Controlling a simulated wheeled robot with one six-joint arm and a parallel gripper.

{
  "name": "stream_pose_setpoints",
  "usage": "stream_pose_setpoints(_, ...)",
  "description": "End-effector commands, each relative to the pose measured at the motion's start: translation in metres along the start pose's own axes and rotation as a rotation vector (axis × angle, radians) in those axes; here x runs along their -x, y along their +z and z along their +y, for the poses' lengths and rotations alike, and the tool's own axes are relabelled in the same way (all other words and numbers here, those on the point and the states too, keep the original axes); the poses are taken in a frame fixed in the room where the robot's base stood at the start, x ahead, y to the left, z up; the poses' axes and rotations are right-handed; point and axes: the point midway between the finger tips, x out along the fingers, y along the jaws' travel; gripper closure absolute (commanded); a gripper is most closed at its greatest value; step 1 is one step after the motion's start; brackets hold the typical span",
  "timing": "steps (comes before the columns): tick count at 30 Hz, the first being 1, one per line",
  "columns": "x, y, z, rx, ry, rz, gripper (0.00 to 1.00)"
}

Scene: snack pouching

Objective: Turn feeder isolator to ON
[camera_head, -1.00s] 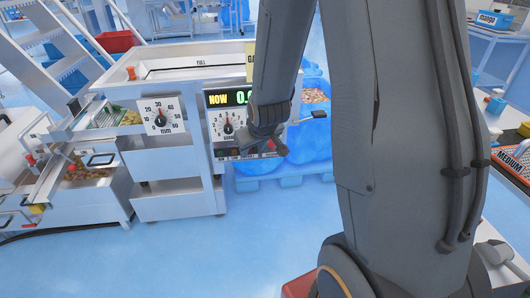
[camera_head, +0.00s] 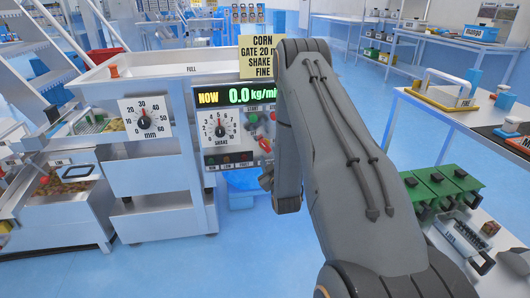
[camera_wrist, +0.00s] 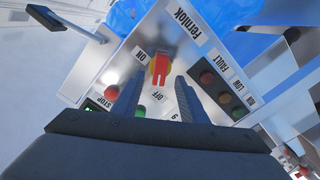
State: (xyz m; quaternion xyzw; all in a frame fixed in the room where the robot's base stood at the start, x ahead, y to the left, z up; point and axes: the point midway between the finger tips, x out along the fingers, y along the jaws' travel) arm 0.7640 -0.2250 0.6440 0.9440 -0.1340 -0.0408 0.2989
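The feeder isolator is a red handle on a yellow disc (camera_wrist: 161,66), on the panel marked Fernlok in the wrist view. Its ON label is at the upper left and its OFF label below it; the handle's lower end lies near OFF. In the head view the isolator (camera_head: 265,145) shows at the panel's lower right, beside my arm. My gripper (camera_wrist: 159,78) is open and empty, its two fingers apart and pointing at the isolator, one on each side of the handle in the picture. I cannot tell how much depth lies between. In the head view the fingers are hidden.
STOP (camera_wrist: 111,92) and indicator lamps (camera_wrist: 223,97) flank the isolator in the wrist view. A side table (camera_head: 470,119) stands at right.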

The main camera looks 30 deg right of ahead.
Motion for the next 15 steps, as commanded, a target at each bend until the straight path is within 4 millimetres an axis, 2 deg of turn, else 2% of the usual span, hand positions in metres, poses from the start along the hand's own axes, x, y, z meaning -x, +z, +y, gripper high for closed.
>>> stream_pose_setpoints(9,-0.048,-0.001,-0.001,-0.001,-0.001,0.001,0.61)
stream_pose_setpoints(15,-0.062,-0.001,-0.001,-0.002,-0.003,-0.001,0.61)
